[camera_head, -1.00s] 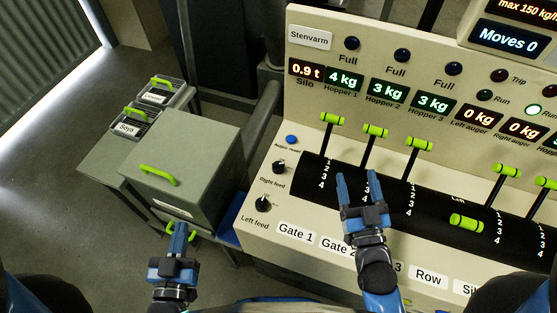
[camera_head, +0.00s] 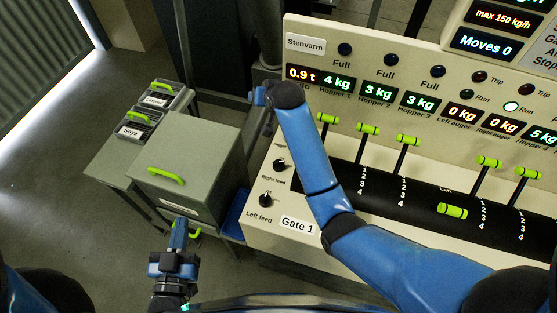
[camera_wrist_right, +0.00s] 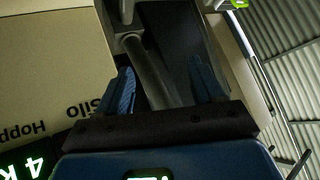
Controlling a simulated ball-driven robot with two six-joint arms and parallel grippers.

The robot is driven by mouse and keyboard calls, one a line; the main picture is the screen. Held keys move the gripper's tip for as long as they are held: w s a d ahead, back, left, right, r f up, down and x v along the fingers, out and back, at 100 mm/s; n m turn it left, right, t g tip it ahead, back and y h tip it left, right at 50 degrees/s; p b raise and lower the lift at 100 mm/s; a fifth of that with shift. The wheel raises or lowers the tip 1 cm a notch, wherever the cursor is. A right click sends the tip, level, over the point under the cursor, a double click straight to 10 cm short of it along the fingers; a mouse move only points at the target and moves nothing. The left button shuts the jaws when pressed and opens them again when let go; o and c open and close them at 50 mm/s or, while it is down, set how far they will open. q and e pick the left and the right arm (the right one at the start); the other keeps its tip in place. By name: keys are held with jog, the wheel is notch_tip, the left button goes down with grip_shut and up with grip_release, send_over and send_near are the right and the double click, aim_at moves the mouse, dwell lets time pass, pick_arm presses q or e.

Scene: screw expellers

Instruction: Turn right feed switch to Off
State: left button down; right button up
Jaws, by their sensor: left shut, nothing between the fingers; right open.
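The right feed switch (camera_head: 279,164) is a small black knob with a light pointer on the panel's left end, above the "Right feed" label. Its setting is too small to read. My right arm reaches up across the panel to the right of it. My right gripper, seen in the right wrist view (camera_wrist_right: 163,88), is open and empty, its two blue fingers apart. In the head view it is mostly hidden behind my wrist, above the switch and apart from it. My left gripper (camera_head: 179,236) is shut and empty, in front of the grey box.
The left feed switch (camera_head: 267,198) sits just below. Green-handled levers (camera_head: 368,129) stand to the right, partly behind my right arm. A grey box (camera_head: 185,160) with a green handle and small bins (camera_head: 137,132) stand at left. A dark pipe (camera_wrist_right: 150,70) lies beyond my right fingers.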

jog(key=s+d+f+m+g+h, duration=0.2)
jog(key=s+f+g, duration=0.3)
jog(key=s+g, duration=0.1)
jog(key=g+h, duration=0.2)
jog(key=g, duration=0.1)
send_over(279, 162)
jog(key=f, duration=0.1)
jog(key=shift+f+m+b, duration=0.4)
jog(key=shift+f+b, duration=0.25)
jog(key=shift+f, duration=0.1)
jog(key=shift+f+b, duration=0.85)
jog(key=shift+f, duration=0.1)
notch_tip(279, 162, down, 6)
jog(key=shift+r+p, duration=0.15)
jog(key=shift+p, duration=0.65)
jog(key=shift+f, duration=0.95)
jog(key=shift+c, duration=0.3)
jog(key=c, duration=1)
